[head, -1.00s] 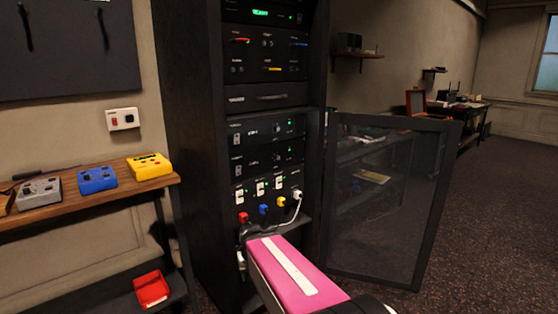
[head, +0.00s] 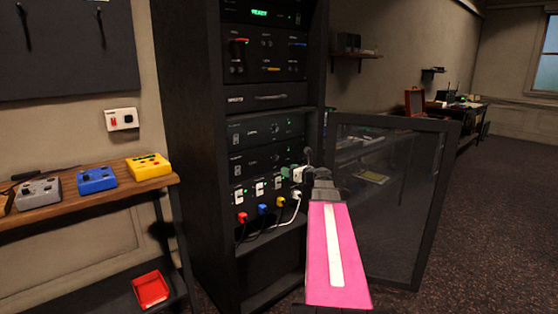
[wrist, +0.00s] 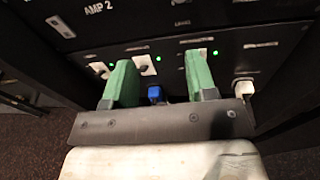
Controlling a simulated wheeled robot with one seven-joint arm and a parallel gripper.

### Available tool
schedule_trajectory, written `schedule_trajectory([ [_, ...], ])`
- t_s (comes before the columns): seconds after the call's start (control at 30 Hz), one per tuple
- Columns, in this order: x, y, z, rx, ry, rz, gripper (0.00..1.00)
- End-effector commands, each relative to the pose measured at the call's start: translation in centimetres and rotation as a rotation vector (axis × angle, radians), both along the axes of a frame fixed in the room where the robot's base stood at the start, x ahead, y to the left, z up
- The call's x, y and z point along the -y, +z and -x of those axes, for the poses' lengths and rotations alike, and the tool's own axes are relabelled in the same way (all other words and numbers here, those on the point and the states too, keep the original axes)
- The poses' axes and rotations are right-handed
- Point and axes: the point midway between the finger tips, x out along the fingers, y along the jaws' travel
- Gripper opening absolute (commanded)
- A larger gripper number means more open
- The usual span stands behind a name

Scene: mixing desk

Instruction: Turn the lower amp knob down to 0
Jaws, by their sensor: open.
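The lower amp is a dark panel in the rack with a small knob (head: 276,158) near its right side, beside a green light, in the head view. The knob's setting is too small to read. In the wrist view the panel, lettered AMP 2 (wrist: 97,9), shows only at the top edge, and I cannot make out its knob there. My gripper (head: 290,171) is open and empty, just below and right of that knob. Its green fingers (wrist: 159,82) stand apart in the wrist view, in front of the switch row under the amp.
White switches (head: 258,189) with green lights sit below the amp. Red, blue, yellow and white plugs (head: 264,209) with cables hang under them. The open mesh rack door (head: 385,225) stands at the right of my arm. A bench with pedals (head: 97,180) is at the left.

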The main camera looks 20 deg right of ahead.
Motion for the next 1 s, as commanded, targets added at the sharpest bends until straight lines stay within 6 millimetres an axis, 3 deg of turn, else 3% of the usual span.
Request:
schedule_trajectory([
  [0.1,2.4,1.9,-0.3,0.012,-0.046,-0.127,0.52],
  [0.2,2.9,2.4,-0.6,0.016,-0.056,-0.166,0.52],
  [0.37,2.2,2.4,-2.2,0.016,-0.054,-0.168,0.52],
  [0.7,-0.2,2.4,-7.7,0.015,-0.053,-0.165,0.52],
  [1.0,-1.3,2.4,-10.1,0.016,-0.054,-0.164,0.52],
])
